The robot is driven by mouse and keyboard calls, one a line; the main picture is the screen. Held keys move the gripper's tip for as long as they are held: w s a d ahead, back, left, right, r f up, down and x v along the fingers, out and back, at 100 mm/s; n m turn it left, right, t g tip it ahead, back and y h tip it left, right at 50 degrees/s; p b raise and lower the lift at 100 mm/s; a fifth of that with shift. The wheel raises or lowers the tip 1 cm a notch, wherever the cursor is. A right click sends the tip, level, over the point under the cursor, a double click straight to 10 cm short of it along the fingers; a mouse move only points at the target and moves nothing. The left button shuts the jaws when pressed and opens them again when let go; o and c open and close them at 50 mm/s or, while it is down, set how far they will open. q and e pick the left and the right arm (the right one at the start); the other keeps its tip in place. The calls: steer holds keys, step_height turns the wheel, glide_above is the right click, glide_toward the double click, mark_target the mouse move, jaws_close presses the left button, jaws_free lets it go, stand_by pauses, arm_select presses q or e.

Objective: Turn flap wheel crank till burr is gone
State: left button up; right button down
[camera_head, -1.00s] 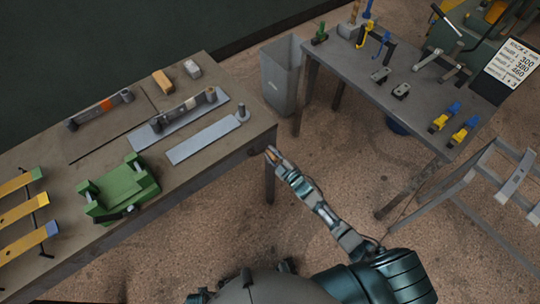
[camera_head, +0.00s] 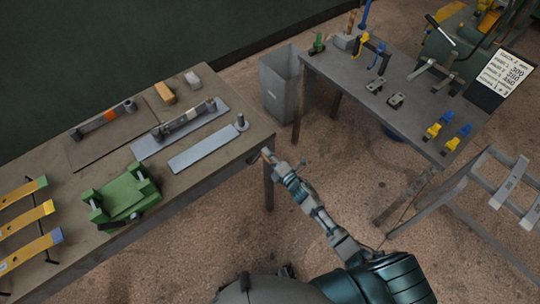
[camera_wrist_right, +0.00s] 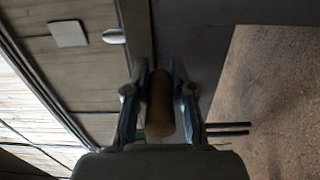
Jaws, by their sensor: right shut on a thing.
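My right gripper (camera_head: 266,154) is at the right edge of the left bench. In the right wrist view its two fingers (camera_wrist_right: 160,90) are shut on a brown rounded handle (camera_wrist_right: 160,108), one finger on each side. What the handle joins is hidden, so I cannot tell from here whether it is the flap wheel's crank. A flat steel strip (camera_head: 205,148) with an upright peg at its right end lies on the bench near the gripper. I cannot make out a flap wheel or a burr. My left gripper is not in view.
The left bench (camera_head: 85,180) holds a green fixture (camera_head: 124,196), two bar assemblies and yellow strips (camera_head: 28,218). A grey bin (camera_head: 281,86) stands between the benches. The right bench (camera_head: 345,75) carries clamps and small tools. A grey rack (camera_head: 452,196) stands at the right.

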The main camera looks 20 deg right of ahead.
steer(key=shift+s+a+n, duration=0.2)
steer(key=shift+a+n, duration=0.3)
steer(key=shift+s, duration=0.1)
steer(key=c, duration=1)
jaws_free()
steer(key=shift+a+f, duration=0.1)
steer(key=shift+o, duration=0.2)
steer(key=shift+a, duration=0.1)
steer(key=shift+r, duration=0.2)
